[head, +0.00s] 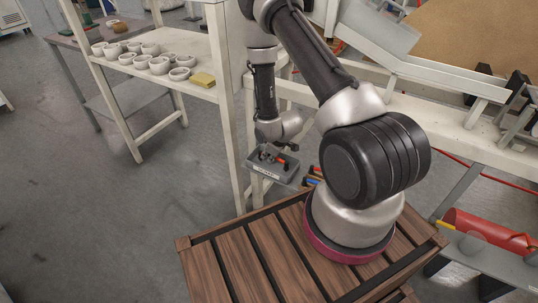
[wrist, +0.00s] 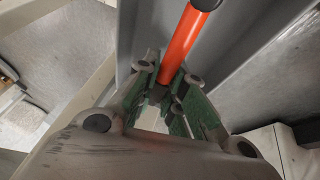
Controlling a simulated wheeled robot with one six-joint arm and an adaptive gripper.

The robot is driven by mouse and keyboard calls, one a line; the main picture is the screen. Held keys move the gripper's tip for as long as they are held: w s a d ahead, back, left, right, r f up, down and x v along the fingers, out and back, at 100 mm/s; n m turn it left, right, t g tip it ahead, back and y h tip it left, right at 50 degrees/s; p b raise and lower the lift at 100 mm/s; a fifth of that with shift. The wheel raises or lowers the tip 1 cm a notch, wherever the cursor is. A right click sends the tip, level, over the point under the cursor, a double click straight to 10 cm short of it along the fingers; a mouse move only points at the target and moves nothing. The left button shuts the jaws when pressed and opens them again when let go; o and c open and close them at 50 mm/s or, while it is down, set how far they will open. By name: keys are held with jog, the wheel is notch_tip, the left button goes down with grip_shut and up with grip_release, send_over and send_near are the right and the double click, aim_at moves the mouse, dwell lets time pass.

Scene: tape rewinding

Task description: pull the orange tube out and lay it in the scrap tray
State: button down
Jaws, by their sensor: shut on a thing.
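The orange tube (wrist: 183,45) shows in the wrist view, with a dark cap at its upper end and its lower end between the green-padded fingers. My gripper (wrist: 166,88) is shut on that lower end. In the head view my gripper (head: 268,153) is small and points down at the grey tray (head: 262,169), which has a pale label on its front. A small orange end (head: 281,161) shows beside the fingers there. I cannot tell whether the tube touches the tray.
A pale bench with several white bowls (head: 159,65) and a yellow block (head: 203,79) stands to the left. Coloured rods (head: 313,181) lie right of the tray, partly behind my arm. A slatted wooden surface (head: 230,262) is in front. A red cylinder (head: 480,229) is at far right.

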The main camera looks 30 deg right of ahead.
jog(key=shift+f, duration=0.2)
jog(key=c, duration=1.4)
grip_release()
jog(key=shift+c, duration=0.2)
jog(key=shift+r, duration=0.1)
jog(key=v, duration=1.1)
jog(key=shift+r, duration=0.4)
jog(key=shift+s, duration=0.15)
